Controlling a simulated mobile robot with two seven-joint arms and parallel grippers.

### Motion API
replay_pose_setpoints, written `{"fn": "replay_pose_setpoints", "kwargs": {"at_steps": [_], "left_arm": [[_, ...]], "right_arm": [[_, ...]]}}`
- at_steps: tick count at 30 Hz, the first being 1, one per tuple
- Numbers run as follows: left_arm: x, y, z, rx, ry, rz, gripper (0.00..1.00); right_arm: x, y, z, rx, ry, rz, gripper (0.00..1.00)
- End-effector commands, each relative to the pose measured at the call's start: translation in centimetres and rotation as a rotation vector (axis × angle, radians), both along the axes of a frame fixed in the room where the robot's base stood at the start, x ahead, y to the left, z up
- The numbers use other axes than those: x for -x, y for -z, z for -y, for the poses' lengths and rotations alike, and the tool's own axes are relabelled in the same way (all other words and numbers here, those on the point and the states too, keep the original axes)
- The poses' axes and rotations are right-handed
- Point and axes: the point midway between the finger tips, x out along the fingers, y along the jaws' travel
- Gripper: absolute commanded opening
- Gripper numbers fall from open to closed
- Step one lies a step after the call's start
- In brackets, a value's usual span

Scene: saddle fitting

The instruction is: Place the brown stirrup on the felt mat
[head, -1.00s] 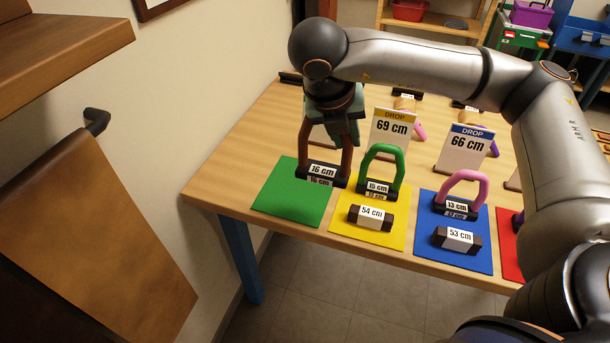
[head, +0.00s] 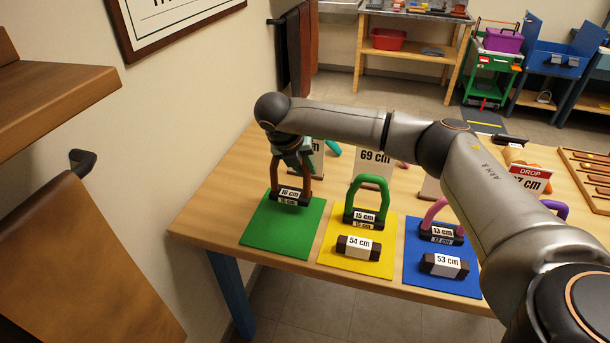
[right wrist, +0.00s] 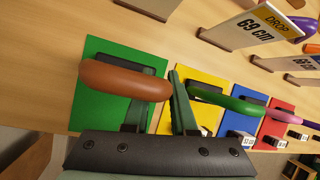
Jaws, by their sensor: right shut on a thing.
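The brown stirrup (head: 275,171) has a brown arch and a dark base with a 16 cm label. My right gripper (head: 297,158) is shut on its arch from above. The stirrup is upright at the back part of the green mat (head: 278,234); I cannot tell whether its base touches the mat. In the right wrist view the brown arch (right wrist: 122,80) crosses in front of the green mat (right wrist: 90,113), by my gripper's fingers (right wrist: 160,95). The base is mostly hidden there. My left gripper is not in view.
To the right, a green stirrup (head: 366,186) stands on a yellow mat (head: 337,266) with a 54 cm block (head: 358,247). A blue mat (head: 415,276) beyond has a pink stirrup and a 53 cm block (head: 444,265). Upright drop cards (head: 371,166) stand behind.

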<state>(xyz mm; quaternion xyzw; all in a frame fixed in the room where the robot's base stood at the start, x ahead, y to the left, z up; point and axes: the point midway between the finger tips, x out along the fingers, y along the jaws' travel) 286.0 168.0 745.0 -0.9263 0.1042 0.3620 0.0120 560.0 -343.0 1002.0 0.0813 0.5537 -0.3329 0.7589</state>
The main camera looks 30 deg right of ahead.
Motion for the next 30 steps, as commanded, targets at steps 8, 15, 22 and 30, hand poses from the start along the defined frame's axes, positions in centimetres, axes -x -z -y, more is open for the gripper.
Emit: {"fn": "replay_pose_setpoints", "kwargs": {"at_steps": [8,15,22,30], "left_arm": [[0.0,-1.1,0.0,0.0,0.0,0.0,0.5],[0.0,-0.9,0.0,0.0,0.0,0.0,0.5],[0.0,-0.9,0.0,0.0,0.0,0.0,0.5],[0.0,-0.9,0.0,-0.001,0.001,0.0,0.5]], "right_arm": [[0.1,2.8,0.0,0.0,0.001,0.0,0.0],[0.1,3.0,0.0,0.0,0.002,0.001,0.0],[0.1,3.0,0.0,0.0,0.002,-0.001,0.46],[0.1,3.0,0.0,0.0,0.002,-0.001,0.55]]}}
